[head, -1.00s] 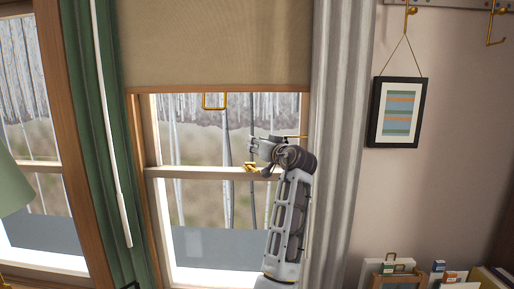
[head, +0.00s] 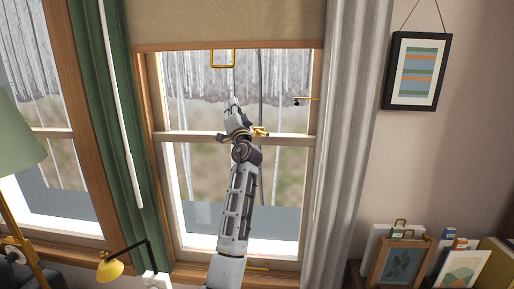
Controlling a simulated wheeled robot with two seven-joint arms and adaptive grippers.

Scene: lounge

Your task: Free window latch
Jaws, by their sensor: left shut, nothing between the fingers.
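The brass window latch (head: 261,131) sits on the wooden meeting rail (head: 190,137) of the middle window, right of centre. My left gripper (head: 233,104) is shut and empty. It points up in front of the upper pane, a little above and to the left of the latch. My wrist passes just left of the latch and hides part of the rail; I cannot tell whether it touches the latch. How the latch is turned is too small to tell. My right gripper is not in view.
The beige blind (head: 225,22) hangs above with a brass pull (head: 223,58). A thin brass piece (head: 308,99) sticks out at the right frame. A green curtain (head: 110,130) and grey curtain (head: 345,130) flank the window. A yellow lamp (head: 110,268) stands low left.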

